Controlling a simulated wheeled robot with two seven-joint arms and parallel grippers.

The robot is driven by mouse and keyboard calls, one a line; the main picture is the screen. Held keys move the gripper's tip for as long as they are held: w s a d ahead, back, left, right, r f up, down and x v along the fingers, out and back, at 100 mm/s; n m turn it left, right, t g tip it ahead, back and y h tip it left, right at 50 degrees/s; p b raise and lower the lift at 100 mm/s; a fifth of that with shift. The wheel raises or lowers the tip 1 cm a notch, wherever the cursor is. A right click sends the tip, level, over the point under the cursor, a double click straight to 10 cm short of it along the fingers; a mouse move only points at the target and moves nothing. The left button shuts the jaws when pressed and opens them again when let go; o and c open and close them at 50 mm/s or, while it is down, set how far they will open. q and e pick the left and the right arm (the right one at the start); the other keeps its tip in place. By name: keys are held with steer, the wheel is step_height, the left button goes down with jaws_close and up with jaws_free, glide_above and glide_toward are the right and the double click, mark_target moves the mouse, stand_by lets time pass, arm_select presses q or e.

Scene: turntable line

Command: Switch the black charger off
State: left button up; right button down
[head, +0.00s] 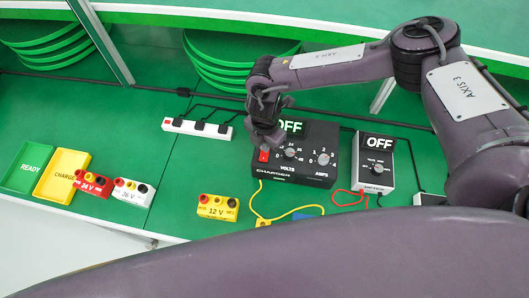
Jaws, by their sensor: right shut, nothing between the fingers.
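My right gripper (266,142) is shut and empty, pointing down just above the red switch at the charger's left edge. I cannot tell whether the fingertips touch the charger. The gripper hides the charger's back left corner. My left gripper is not in view.
A grey charger (372,178), also reading OFF, stands to the right. A yellow 12 V battery (217,207), a white 36 V one (132,192) and a red 24 V one (92,183) stand left. A power strip (197,128) lies behind; yellow and red leads lie in front.

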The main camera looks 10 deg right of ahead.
step_height(320, 180, up, 6)
steer(key=p, duration=0.4)
steer(key=shift+r+p, duration=0.2)
steer(key=shift+p, duration=0.2)
stand_by(0.3)
